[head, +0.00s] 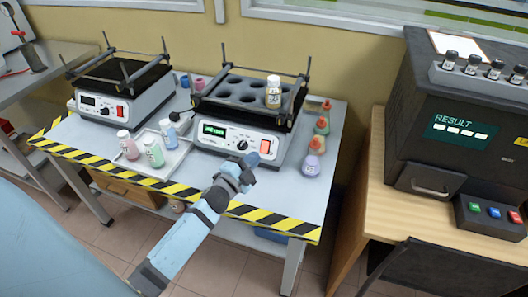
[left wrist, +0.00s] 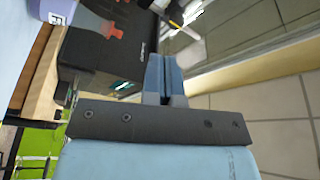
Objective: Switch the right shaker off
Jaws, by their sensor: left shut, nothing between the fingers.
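The right shaker (head: 240,130) stands on the table with its green display lit and a red rocker switch (head: 265,146) at the right of its front panel. A vial with a light cap (head: 273,92) stands in its black rack. My left gripper (head: 247,166) is shut and empty, just in front of the panel below the red switch; I cannot tell whether it touches. Its shut fingers also show in the left wrist view (left wrist: 163,78). The left shaker (head: 120,90) stands further left with a dark display. My right gripper is not in view.
A white tray (head: 178,158) with several capped bottles lies left of the right shaker. Several coloured flasks (head: 313,160) stand along its right side. Striped tape (head: 190,193) marks the table's front edge. A dark analyser (head: 455,130) showing RESULT stands on a wooden table at right.

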